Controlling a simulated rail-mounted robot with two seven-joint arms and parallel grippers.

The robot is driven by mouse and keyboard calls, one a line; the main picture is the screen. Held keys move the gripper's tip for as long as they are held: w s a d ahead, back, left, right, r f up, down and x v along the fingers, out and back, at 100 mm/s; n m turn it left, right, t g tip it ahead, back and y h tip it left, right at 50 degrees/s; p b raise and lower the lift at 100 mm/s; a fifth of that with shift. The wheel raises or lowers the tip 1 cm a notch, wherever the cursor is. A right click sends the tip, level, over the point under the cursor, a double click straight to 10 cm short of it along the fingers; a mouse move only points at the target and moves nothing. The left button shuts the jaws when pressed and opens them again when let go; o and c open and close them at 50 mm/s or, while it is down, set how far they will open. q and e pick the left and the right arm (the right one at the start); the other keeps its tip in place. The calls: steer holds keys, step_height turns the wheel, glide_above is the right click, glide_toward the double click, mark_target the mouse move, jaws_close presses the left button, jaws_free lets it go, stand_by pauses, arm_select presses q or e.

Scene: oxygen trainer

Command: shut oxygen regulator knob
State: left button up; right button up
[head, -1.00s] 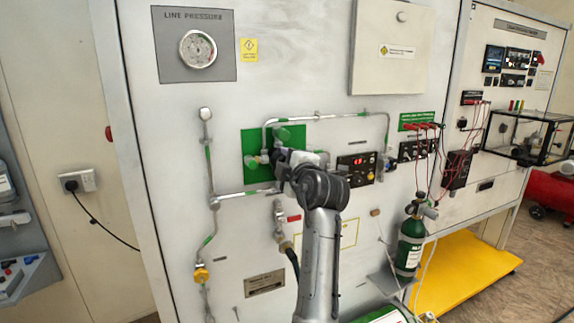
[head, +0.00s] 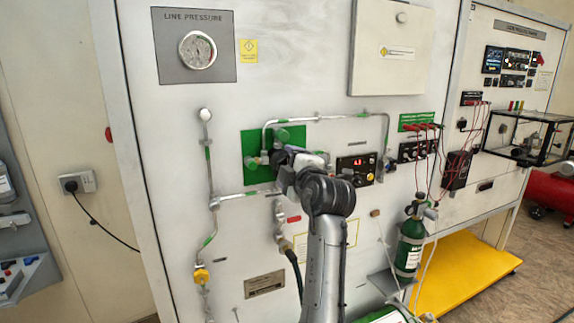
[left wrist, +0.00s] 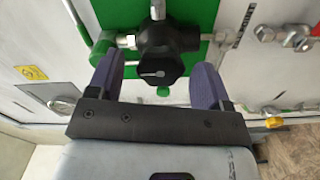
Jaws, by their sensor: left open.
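The oxygen regulator knob (left wrist: 155,70) is black with a white mark on its face. In the left wrist view it sits between the two purple fingers of my left gripper (left wrist: 156,66), with a visible gap on each side. The gripper is open and does not appear to touch it. The knob is on a dark valve body with metal fittings, on a green panel. In the head view my left gripper (head: 280,157) is in front of the green panel (head: 292,136), and the knob is hidden behind it. My right gripper is not in view.
Metal pipes (head: 210,160) run around the green panel. A small box with a red display (head: 357,168) is just right of my gripper. A line pressure gauge (head: 197,49) is above. A green oxygen cylinder (head: 410,248) stands at the lower right.

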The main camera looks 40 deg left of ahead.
arm_select(q)
steer(key=v, duration=1.2)
